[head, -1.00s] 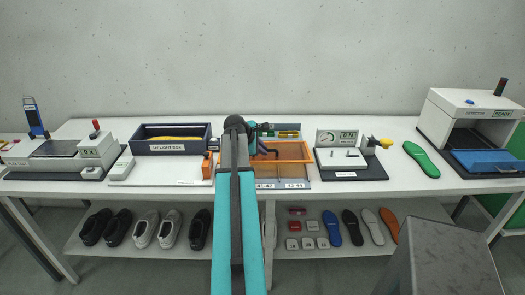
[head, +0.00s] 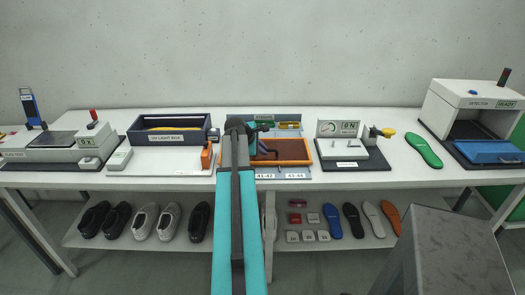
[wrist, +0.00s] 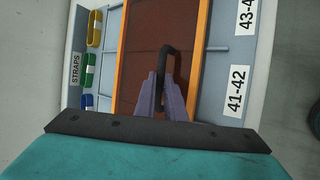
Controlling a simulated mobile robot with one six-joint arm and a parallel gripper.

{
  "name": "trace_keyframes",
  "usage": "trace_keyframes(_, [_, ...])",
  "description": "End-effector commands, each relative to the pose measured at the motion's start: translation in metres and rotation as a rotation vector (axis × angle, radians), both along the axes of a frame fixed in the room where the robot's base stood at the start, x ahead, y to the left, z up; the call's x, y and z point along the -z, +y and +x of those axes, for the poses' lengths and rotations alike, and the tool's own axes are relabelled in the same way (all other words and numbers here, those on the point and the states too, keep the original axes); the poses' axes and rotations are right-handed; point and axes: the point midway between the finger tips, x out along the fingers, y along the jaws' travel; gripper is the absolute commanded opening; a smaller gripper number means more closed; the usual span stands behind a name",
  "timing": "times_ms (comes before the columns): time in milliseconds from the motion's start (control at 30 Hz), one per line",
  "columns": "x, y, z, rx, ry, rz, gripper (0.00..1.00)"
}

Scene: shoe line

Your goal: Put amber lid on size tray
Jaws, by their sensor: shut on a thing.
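The amber lid (head: 291,150) is a brown panel with an orange rim and a dark bar handle. It lies over the middle of the size tray (head: 304,175), a grey-blue tray with size labels along its front. In the wrist view the lid (wrist: 140,45) runs between the straps section and the 41-42 and 43-44 labels of the tray (wrist: 222,70). My gripper (wrist: 165,88) is shut on the lid's dark handle (wrist: 166,50); it also shows in the head view (head: 257,151). My arm hides the tray's left part. I cannot tell whether the lid touches the tray.
Rolled straps (wrist: 94,28) lie in the tray's back section. A gauge device (head: 345,150) stands close to the right, a dark light box (head: 168,136) to the left. A green insole (head: 423,150) and a detector (head: 480,110) are farther right.

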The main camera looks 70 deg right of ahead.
Motion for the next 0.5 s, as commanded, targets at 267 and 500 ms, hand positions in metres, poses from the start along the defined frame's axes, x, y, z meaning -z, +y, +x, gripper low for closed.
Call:
trace_keyframes(267, [0.0012,0.0001,-0.0002,0.0,0.0,0.001,0.0])
trace_keyframes(500, [0.0012,0.0001,-0.0004,0.001,0.0,0.002,0.31])
